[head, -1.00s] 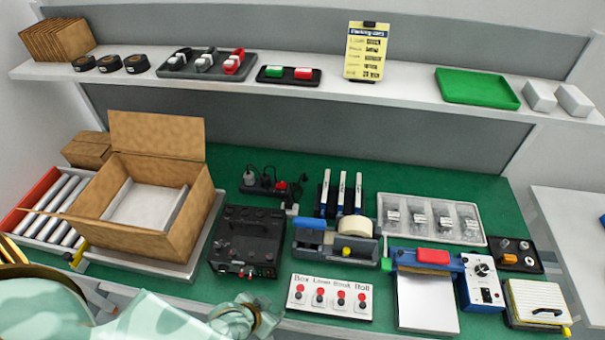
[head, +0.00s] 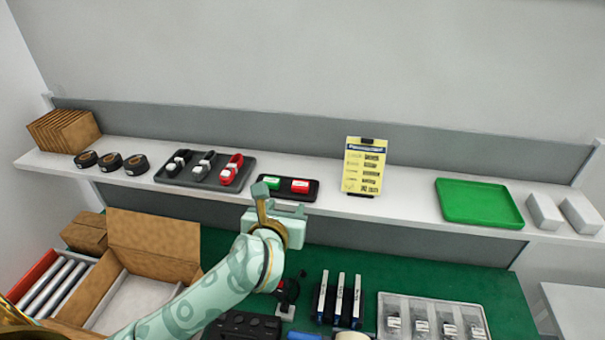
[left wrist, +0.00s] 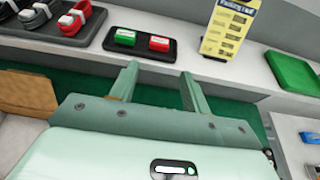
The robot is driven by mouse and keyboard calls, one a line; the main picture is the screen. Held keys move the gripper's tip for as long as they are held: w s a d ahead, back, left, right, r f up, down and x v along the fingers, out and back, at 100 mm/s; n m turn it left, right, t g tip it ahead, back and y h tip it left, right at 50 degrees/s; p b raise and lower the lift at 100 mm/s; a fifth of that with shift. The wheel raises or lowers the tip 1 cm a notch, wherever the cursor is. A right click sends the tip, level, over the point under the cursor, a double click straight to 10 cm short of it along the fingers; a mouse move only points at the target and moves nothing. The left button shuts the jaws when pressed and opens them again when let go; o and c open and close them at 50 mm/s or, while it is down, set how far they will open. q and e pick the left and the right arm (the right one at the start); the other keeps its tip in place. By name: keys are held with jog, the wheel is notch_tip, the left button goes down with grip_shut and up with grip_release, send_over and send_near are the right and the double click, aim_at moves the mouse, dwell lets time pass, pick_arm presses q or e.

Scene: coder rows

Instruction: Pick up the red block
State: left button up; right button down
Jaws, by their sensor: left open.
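The red block (head: 300,186) lies on the right half of a small black tray (head: 313,192) on the white shelf, beside a green block (head: 271,183). In the left wrist view the red block (left wrist: 159,44) also shows to the right of the green block (left wrist: 125,37), with a gap between them. My left gripper (head: 282,196) is in front of the shelf, close to the tray. In the left wrist view its fingers (left wrist: 158,78) are apart and empty, just short of the tray's front edge and not touching the blocks. My right gripper is out of view.
A dark tray with banded devices (head: 204,171) stands left of the small tray, and a yellow notice (head: 363,167) stands to its right. A green tray (head: 478,203) is farther right. Bare shelf lies on both sides of the notice. The green bench is below.

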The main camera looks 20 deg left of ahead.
aim_at(299, 189)
pick_arm(q)
jog(key=x, duration=0.5)
jog(key=f+x, duration=0.1)
jog(key=x, duration=0.4)
jog(key=p+x, duration=0.1)
jog(key=x, duration=0.5)
jog(key=shift+s+d+f, duration=0.15)
jog(key=shift+s+f, duration=0.1)
jog(key=c, duration=0.6)
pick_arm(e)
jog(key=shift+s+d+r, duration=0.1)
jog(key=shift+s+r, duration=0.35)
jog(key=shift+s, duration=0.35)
